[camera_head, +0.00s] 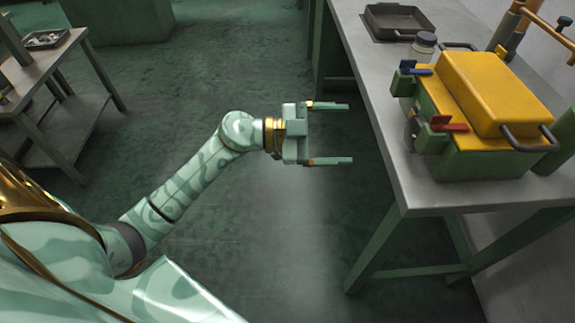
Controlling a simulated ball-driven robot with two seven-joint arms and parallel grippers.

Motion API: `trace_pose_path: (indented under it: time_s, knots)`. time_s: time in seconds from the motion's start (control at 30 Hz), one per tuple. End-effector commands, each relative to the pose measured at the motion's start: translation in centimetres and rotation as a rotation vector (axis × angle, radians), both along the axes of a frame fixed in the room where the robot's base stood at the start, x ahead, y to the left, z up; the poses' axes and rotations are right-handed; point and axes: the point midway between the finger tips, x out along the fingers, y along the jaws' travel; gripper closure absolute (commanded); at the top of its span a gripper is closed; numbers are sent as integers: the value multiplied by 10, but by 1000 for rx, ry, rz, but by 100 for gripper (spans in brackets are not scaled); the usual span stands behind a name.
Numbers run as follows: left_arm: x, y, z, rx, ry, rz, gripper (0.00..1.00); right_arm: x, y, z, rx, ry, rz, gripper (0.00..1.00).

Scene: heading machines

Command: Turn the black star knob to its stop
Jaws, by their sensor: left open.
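I cannot make out a black star knob in the head view; the small parts on the near left side of the machine are too small to tell apart. The green machine (468,166) with a yellow lid (500,90) stands on the workbench at the right. My left gripper (350,133) is open and empty, its two fingers apart and pointing right toward the bench. It is over the floor, short of the bench edge and clear of the machine. My right gripper is not in view.
The grey workbench (400,160) has a dark tray (395,22) at its far end and a jar (424,44) behind the machine. A red lever (450,126) and a blue lever (418,71) stick out from the machine. A side table (45,62) stands left. The floor between is clear.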

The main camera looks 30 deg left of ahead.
Motion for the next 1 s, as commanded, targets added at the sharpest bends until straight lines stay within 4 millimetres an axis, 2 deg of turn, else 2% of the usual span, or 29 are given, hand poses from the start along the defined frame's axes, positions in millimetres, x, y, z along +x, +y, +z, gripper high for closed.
trace_pose_path:
  time_s: [0.07, 0.23, 0.47, 0.8, 1.0]
  knots:
    - [-10, 15, 0, -3, 4, 7, 14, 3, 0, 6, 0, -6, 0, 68]
    - [-1, 27, -41, -86, 56, 128, 14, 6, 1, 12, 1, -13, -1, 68]
    - [-2, 45, -93, -130, 132, 275, 14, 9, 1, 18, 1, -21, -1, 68]
    - [-20, 67, -166, -128, 259, 464, 14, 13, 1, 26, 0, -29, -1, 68]
    - [-33, 75, -198, -112, 319, 537, 14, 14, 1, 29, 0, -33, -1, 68]
